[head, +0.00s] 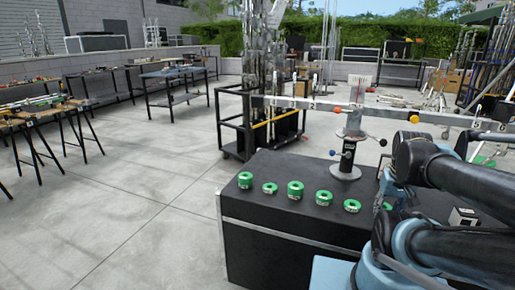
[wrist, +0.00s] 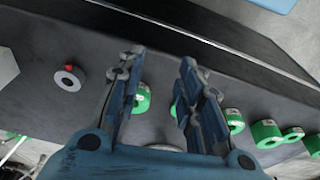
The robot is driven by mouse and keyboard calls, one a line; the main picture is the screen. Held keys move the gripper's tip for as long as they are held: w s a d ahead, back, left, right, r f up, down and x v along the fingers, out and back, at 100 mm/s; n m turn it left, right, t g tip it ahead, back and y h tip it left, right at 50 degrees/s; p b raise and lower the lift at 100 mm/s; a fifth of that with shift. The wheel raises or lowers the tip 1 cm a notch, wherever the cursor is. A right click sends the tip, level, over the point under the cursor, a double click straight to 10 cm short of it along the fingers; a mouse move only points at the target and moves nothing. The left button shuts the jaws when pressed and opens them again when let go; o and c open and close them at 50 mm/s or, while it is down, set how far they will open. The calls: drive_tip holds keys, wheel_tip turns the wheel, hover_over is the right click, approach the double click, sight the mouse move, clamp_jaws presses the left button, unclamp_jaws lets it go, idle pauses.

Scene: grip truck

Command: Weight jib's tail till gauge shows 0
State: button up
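Several green ring weights (head: 295,190) stand in a row on the black bench top (head: 300,222) in the head view. The jib is a pale horizontal beam (head: 285,102) on a round-based stand (head: 345,172), with a white gauge plate (head: 360,81) above it; its reading is too small to tell. My arm hides part of the beam's right side. My gripper (wrist: 160,62) is open above the bench in the wrist view. One green weight (wrist: 143,98) shows beside the left finger, partly hidden; another is mostly hidden by the right finger. More weights (wrist: 265,133) lie to the right.
A grey disc with a red knob (wrist: 69,79) is left of my gripper in the wrist view. A small grey box (head: 463,217) sits at the bench's right. A black wheeled frame (head: 228,125) stands behind the bench. The concrete floor (head: 130,205) to the left is clear.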

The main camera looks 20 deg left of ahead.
drive_tip(key=shift+o, duration=0.6)
drive_tip(key=o, duration=0.4)
drive_tip(key=shift+s+a+r, duration=0.1)
drive_tip(key=shift+s+r, duration=0.1)
drive_tip(key=shift+s, duration=0.05)
drive_tip(key=o, duration=0.5)
drive_tip(key=shift+a+r, duration=0.2)
drive_tip(key=shift+r, duration=0.2)
drive_tip(key=shift+c, duration=0.2)
drive_tip(key=w+a+r+n+y, duration=0.1)
drive_tip(key=w+a+r+n, duration=0.3)
drive_tip(key=w+a+r, duration=0.35)
drive_tip(key=n+y, duration=0.3)
drive_tip(key=n, duration=0.7)
hover_over(245, 176)
drive_tip(key=s+d, duration=0.3)
drive_tip(key=d, duration=0.3)
drive_tip(key=shift+g, duration=0.3)
drive_tip(key=x, duration=1.5)
drive_tip(key=shift+a+f, duration=0.2)
drive_tip(key=shift+a, duration=0.05)
